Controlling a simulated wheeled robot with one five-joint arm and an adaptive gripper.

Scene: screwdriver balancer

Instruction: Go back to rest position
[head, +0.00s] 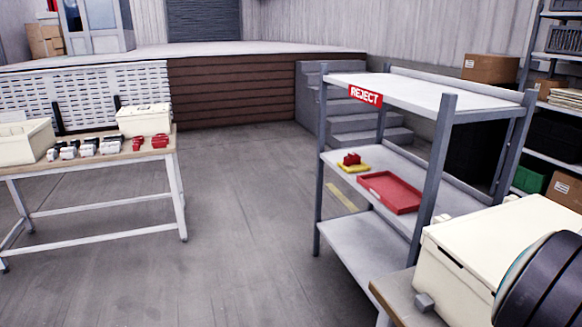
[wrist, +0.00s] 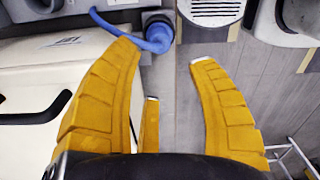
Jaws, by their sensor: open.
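My gripper (wrist: 168,75) shows in the wrist view with its yellow fingers spread apart. Nothing is between the fingers. Beyond them are a grey floor and a blue hose (wrist: 125,33) that ends at a blue connector. The fingers do not show in the head view. A dark rounded part, which looks like a piece of my own arm, fills the lower right corner there.
A grey shelf cart (head: 400,94) with a REJECT sign (head: 366,96) holds a red tray (head: 390,191). A cream box (head: 500,255) stands at lower right. A workbench (head: 85,160) with small parts is at left. The floor (head: 240,200) between is clear.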

